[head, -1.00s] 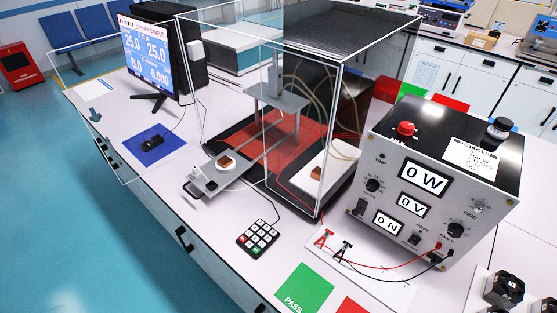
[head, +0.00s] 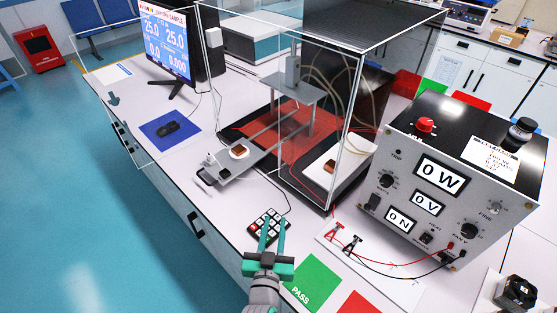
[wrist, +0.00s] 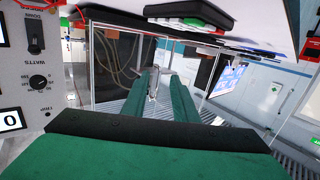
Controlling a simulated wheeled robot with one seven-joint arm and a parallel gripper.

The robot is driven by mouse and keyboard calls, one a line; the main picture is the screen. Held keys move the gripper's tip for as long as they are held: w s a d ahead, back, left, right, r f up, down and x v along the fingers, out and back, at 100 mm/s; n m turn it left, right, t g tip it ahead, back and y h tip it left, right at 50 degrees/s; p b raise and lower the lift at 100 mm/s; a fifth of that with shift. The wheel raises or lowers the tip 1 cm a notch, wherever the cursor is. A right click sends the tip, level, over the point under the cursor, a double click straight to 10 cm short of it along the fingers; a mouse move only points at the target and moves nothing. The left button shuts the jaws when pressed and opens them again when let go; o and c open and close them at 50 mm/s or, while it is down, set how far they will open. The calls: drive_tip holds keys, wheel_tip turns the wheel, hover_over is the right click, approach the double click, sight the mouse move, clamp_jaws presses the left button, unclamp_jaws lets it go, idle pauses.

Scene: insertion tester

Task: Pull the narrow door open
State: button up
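The narrow door (head: 309,150) is a clear, white-edged panel at the front right of the transparent test enclosure (head: 352,110). It looks closed, in line with the enclosure front; I cannot make out its handle. A wider clear door (head: 113,98) on the left is swung outward over the table's left edge. My gripper (head: 274,222) has teal fingers, apart and empty. It hovers over the keypad (head: 268,227), in front of and below the narrow door, and appears not to touch it. In the wrist view the open fingers (wrist: 156,75) point toward the white-framed enclosure.
A power supply box (head: 450,180) stands to the right, with red and black clip leads (head: 345,240) in front of it. A sample slide (head: 230,168) sticks out of the enclosure's open left part. Green PASS (head: 312,283) and red mats lie at the front. A monitor (head: 165,45) stands behind left.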

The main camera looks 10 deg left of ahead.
drive_tip(key=m+h, duration=0.1)
approach(280, 157)
drive_tip(key=shift+t, duration=0.4)
drive_tip(key=w, duration=0.8)
drive_tip(key=shift+w+f, duration=0.2)
drive_tip(key=shift+f, duration=0.05)
drive_tip(key=shift+c, duration=0.2)
clamp_jaws()
idle(0.6)
